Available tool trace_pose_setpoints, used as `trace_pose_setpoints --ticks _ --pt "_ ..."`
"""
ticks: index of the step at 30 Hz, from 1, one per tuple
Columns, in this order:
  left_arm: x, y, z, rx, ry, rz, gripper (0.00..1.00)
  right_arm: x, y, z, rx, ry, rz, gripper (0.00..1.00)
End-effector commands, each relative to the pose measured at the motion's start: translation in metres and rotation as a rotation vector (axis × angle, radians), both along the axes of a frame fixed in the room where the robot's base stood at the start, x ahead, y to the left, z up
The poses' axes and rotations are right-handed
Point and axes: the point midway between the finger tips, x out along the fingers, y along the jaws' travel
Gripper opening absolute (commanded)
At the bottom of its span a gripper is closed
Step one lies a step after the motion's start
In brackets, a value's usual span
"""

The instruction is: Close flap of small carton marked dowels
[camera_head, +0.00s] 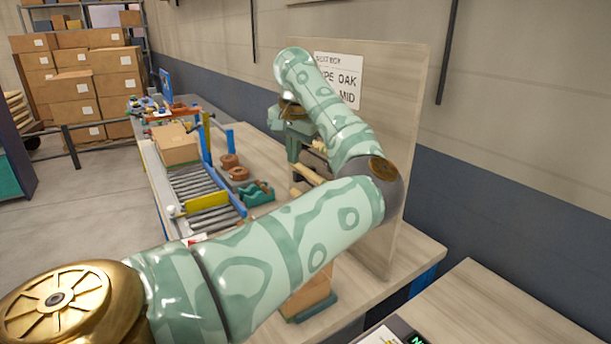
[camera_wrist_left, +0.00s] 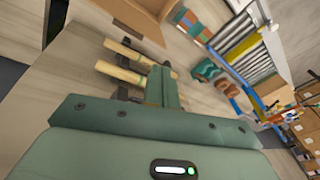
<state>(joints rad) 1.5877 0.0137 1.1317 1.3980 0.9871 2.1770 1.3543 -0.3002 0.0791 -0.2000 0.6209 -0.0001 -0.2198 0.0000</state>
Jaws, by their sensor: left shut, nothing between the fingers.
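My left gripper (camera_head: 293,160) hangs from the raised forearm in front of the upright board; it is shut and empty. In the left wrist view its green fingers (camera_wrist_left: 163,88) are close to pale wooden rods (camera_wrist_left: 122,72). A brown carton (camera_head: 308,294) stands low on the bench, mostly hidden behind my left arm. A brown open box shape shows at the top edge of the left wrist view (camera_wrist_left: 132,20); I cannot tell its flap's state. No dowels marking is readable on either. My right gripper is not in view.
A closed carton (camera_head: 177,146) sits on the roller conveyor (camera_head: 205,187) with a blue frame. Brown round pots (camera_head: 238,173) and a green holder (camera_head: 258,193) stand beside it. The upright board (camera_head: 400,130) bears an oak sign. Stacked cartons (camera_head: 85,85) stand at the back left.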

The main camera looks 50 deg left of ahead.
Motion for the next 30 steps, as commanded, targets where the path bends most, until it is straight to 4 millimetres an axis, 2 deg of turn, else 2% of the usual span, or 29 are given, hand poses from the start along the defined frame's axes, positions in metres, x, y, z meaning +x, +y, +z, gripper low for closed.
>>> trace_pose_setpoints --ticks 1,3,7,11,14,26,27,30 --pt "0.011 -0.006 -0.008 -0.105 -0.082 -0.106 0.00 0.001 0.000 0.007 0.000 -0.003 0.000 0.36" --pt "0.028 -0.018 -0.033 -0.179 -0.150 -0.257 0.00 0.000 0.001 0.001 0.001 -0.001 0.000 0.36" --pt "0.040 -0.026 -0.033 -0.173 -0.193 -0.418 0.00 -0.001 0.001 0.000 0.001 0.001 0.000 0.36" --pt "0.042 -0.026 -0.040 -0.165 -0.185 -0.455 0.00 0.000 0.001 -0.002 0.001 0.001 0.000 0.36" --pt "0.046 -0.027 -0.053 -0.164 -0.183 -0.454 0.00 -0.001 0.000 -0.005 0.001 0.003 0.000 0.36" --pt "0.072 -0.029 -0.133 -0.163 -0.179 -0.452 0.00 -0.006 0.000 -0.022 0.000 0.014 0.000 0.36" --pt "0.063 -0.028 -0.125 -0.162 -0.185 -0.448 0.00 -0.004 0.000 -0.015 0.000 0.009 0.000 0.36" --pt "0.048 -0.027 -0.124 -0.162 -0.185 -0.448 0.00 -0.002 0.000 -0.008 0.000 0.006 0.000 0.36"
